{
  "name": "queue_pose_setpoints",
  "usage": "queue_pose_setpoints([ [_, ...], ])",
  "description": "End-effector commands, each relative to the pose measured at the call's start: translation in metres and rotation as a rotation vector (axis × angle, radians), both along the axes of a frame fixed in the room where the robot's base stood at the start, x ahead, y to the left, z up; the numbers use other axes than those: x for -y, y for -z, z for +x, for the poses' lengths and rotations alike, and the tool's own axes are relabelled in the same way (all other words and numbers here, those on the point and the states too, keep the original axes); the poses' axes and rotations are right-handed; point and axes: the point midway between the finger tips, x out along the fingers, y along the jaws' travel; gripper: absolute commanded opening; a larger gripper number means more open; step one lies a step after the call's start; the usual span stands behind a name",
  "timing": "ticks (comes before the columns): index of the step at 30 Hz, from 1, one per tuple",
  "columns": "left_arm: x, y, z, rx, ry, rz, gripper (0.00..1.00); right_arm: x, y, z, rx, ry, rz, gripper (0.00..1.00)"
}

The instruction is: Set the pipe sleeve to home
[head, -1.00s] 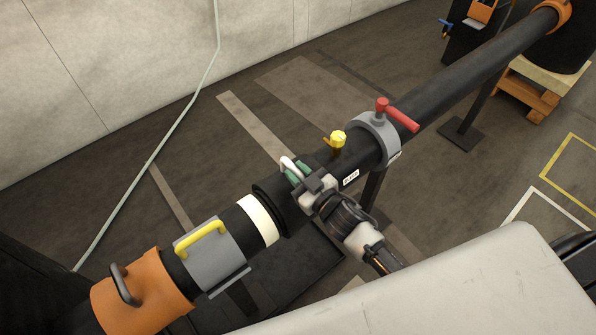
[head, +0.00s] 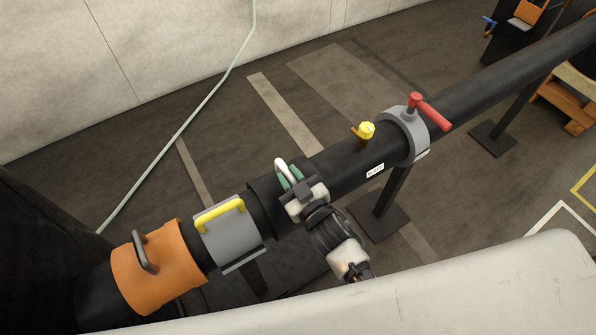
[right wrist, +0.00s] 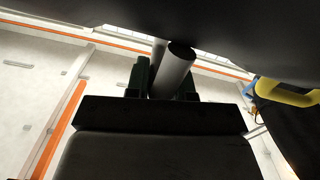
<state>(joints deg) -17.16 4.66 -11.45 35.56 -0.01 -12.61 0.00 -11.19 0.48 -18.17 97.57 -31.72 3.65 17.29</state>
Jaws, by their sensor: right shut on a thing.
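The black pipe sleeve (head: 262,207) sits around the dark pipe (head: 340,163) in the head view. Its left rim is close against the grey clamp with a yellow handle (head: 228,232); I cannot tell if they touch. My right gripper (head: 289,178) is shut on the sleeve's pale handle (head: 280,165), above the pipe. In the right wrist view the handle (right wrist: 173,70) shows as a grey bar between the dark fingers of my right gripper (right wrist: 165,80). The cream band on the pipe is hidden now. My left gripper is not in view.
An orange collar with a dark handle (head: 160,270) is left of the clamp. A yellow knob (head: 366,131) and a grey ring with a red lever (head: 408,135) are to the right. A pale surface (head: 420,290) fills the lower right; a pale hose (head: 190,120) runs behind.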

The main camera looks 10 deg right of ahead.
Motion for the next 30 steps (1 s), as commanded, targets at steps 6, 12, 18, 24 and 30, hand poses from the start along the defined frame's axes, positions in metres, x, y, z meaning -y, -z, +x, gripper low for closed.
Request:
queue_pose_setpoints([
  [6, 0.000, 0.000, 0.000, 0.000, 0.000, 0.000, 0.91, -0.002, 0.001, -0.001, 0.000, -0.005, -0.001, 0.35],
  [12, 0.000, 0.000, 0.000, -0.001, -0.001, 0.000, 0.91, -0.001, 0.000, -0.001, 0.000, -0.003, 0.000, 0.44],
  [18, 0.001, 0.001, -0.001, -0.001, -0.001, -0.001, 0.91, 0.001, 0.001, -0.004, -0.001, -0.002, 0.001, 0.44],
  [24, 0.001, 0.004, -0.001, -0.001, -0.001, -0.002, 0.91, 0.011, 0.002, -0.033, -0.003, -0.004, 0.000, 0.44],
  [30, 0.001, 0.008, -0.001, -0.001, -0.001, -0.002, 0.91, 0.025, 0.003, -0.072, -0.003, -0.004, 0.001, 0.44],
])
